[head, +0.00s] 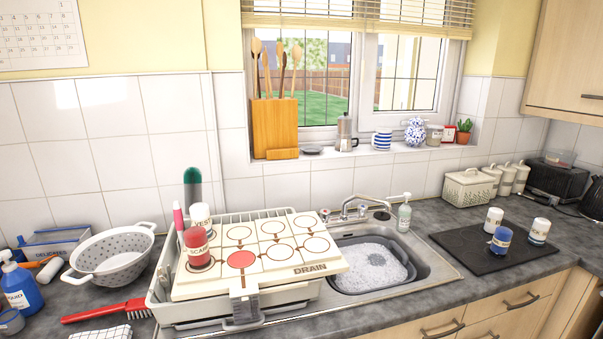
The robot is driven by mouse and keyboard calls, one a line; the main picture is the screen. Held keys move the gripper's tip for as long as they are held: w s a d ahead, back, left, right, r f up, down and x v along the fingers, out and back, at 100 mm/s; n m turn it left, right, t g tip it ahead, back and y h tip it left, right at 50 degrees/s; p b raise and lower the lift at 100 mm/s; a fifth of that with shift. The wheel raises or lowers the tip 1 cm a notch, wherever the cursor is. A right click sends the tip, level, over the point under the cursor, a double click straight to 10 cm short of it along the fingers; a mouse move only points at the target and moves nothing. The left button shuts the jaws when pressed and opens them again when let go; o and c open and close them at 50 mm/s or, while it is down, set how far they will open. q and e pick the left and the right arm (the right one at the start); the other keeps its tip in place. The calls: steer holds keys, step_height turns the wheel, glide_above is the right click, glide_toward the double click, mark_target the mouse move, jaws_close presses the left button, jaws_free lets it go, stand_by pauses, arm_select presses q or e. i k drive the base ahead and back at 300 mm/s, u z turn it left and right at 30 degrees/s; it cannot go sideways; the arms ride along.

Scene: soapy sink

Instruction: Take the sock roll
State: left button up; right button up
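Several short rolls with labels are in the head view. A red roll (196,247) whose label seems to read SCARF stands upright on the left of the white board. A white roll (201,217) labelled VEST stands behind it. A blue roll (501,240) and two white rolls, one at the back left (494,218) and one with a blue band at the right (539,231), stand on the black mat (482,259). Their labels are too small to read, so I cannot tell which is the sock roll. Neither of my grippers is in view.
The white board (328,256), marked with circles and DRAIN, lies on the dish rack (163,291). A soapy basin (345,277) sits in the sink beside it. A tap (352,206) rises behind.

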mark_target(540, 228)
steer(key=z, duration=1.85)
steer(key=i, duration=0.35)
steer(key=z, duration=1.1)
steer(key=i, duration=0.8)
steer(key=z, duration=0.45)
steer(key=i, duration=0.85)
steer(key=u, duration=0.25)
